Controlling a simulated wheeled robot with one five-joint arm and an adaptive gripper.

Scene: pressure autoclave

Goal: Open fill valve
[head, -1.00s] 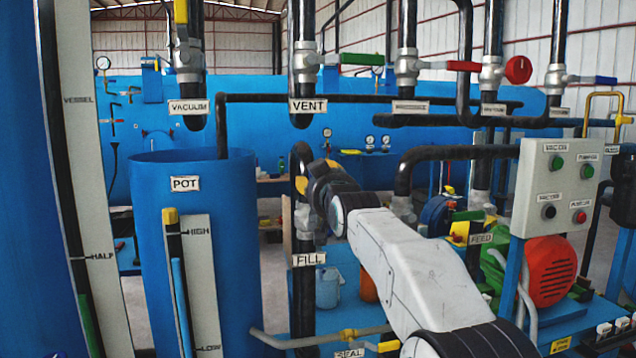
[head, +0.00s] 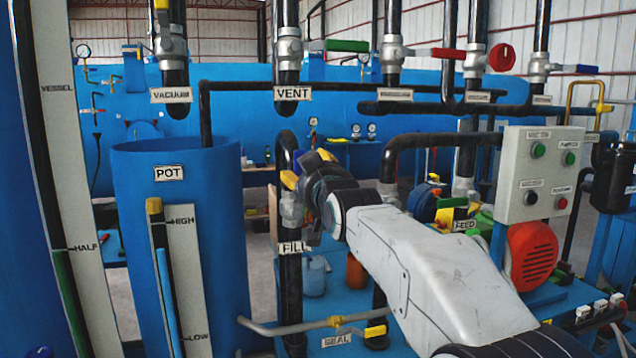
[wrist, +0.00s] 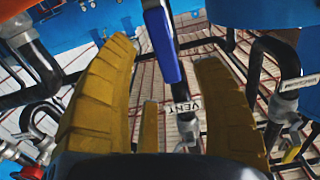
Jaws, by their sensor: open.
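The fill valve (head: 291,210) sits on a dark upright pipe, with its FILL label (head: 291,247) just below. My gripper (head: 306,168) is beside the valve's upper part and hides most of its lever. In the wrist view my gripper (wrist: 167,60) is open, its two yellow fingers well apart. A blue lever (wrist: 163,42), seemingly the fill valve's handle, shows between the fingers with gaps on both sides. I cannot tell how deep it lies between them.
The blue pot (head: 135,240) stands left of the fill pipe. The vent valve (head: 289,48) with a green handle is above. A control box (head: 541,175) and a red motor (head: 533,257) stand right. Pipes crowd the space around my arm.

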